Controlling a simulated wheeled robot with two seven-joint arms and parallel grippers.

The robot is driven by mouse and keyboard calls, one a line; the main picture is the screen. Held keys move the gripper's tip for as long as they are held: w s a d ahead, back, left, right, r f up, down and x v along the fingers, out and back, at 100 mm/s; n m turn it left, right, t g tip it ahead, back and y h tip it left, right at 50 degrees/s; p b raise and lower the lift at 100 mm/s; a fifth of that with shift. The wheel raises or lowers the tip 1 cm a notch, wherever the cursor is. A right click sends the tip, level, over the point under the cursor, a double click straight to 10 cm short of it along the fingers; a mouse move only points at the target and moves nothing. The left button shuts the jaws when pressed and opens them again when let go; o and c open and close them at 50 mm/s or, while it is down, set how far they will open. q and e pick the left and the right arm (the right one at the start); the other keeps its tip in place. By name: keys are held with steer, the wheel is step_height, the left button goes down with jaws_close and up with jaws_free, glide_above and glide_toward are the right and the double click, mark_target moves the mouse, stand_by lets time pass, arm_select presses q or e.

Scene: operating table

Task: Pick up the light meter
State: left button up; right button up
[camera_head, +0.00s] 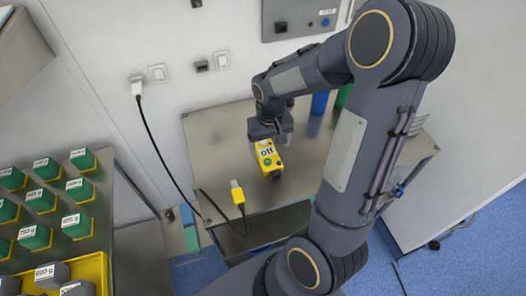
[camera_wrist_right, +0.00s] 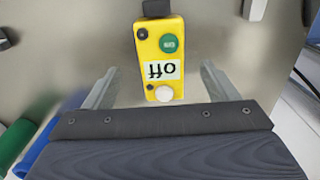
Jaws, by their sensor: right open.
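The light meter is a yellow box with a label reading "off" (camera_head: 267,155), on the metal table in the head view. In the right wrist view the yellow box (camera_wrist_right: 161,40) shows a green round button, the upside-down label and a white round knob. My right gripper (camera_wrist_right: 160,88) is open, with one finger on each side of the box's near end; gaps show on both sides. In the head view my right gripper (camera_head: 270,132) is right above and behind the box. My left gripper is not in view.
The metal table (camera_head: 215,135) carries a yellow plug (camera_head: 237,192) on a black cable near its front edge. Blue (camera_head: 319,103) and green (camera_head: 343,96) cylinders stand at the back. Green boxes (camera_head: 40,200) fill a rack at left. The wall is close behind the table.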

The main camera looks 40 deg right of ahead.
mark_target(268, 155)
steer(key=f, duration=0.5)
steer(key=shift+w+f+p, duration=0.2)
steer(key=shift+f+p, duration=0.15)
steer(key=shift+p, duration=0.05)
steer(key=c, duration=1.2)
